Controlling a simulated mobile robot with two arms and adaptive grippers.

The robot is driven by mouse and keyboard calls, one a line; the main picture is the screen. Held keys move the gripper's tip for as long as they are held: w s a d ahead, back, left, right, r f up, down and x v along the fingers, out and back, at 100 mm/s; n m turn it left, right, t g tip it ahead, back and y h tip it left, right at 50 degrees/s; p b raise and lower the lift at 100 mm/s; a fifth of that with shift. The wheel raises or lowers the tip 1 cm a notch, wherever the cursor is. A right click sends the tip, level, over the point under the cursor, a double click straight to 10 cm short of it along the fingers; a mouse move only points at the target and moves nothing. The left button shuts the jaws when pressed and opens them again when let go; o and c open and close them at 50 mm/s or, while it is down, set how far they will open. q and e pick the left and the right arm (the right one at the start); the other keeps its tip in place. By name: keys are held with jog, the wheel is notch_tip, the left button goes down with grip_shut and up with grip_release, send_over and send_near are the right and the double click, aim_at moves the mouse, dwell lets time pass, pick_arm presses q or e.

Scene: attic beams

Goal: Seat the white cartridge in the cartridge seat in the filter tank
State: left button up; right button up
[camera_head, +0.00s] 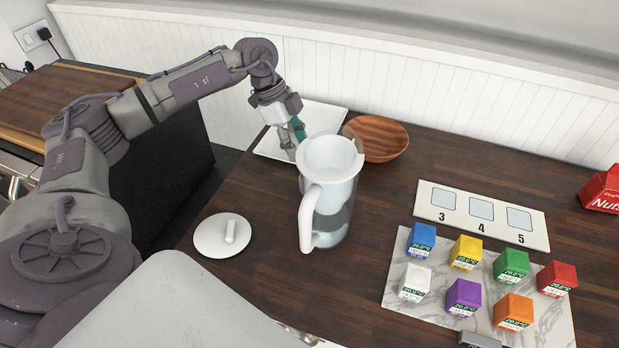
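The pitcher (325,205) stands upright on the dark wooden counter, its white handle towards me. The white filter tank (332,158) sits in its top; the cartridge seat inside cannot be made out. A round white lid (222,235) with a bar handle lies on the counter to the left. My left gripper (292,140) points down over the white tray (325,116), just behind and left of the pitcher. Its teal fingers are partly hidden, so I cannot tell whether they are open or hold anything. I cannot make out a white cartridge.
A wooden bowl (378,138) stands behind the pitcher. At right are a white numbered panel (535,238) and a marble board (394,290) with several coloured cubes. A red box (603,190) stands at the far right. Counter between pitcher and board is clear.

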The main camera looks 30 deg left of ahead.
pick_arm(q)
jog(key=shift+x, duration=0.8)
jog(key=p+x, duration=0.2)
jog(key=x, duration=0.2)
jog(key=shift+w+d, duration=0.15)
jog(key=shift+w, duration=0.05)
jog(key=shift+w+d+f, duration=0.1)
jog(key=shift+w+f, duration=0.05)
jog(key=shift+f, duration=0.4)
grip_shut()
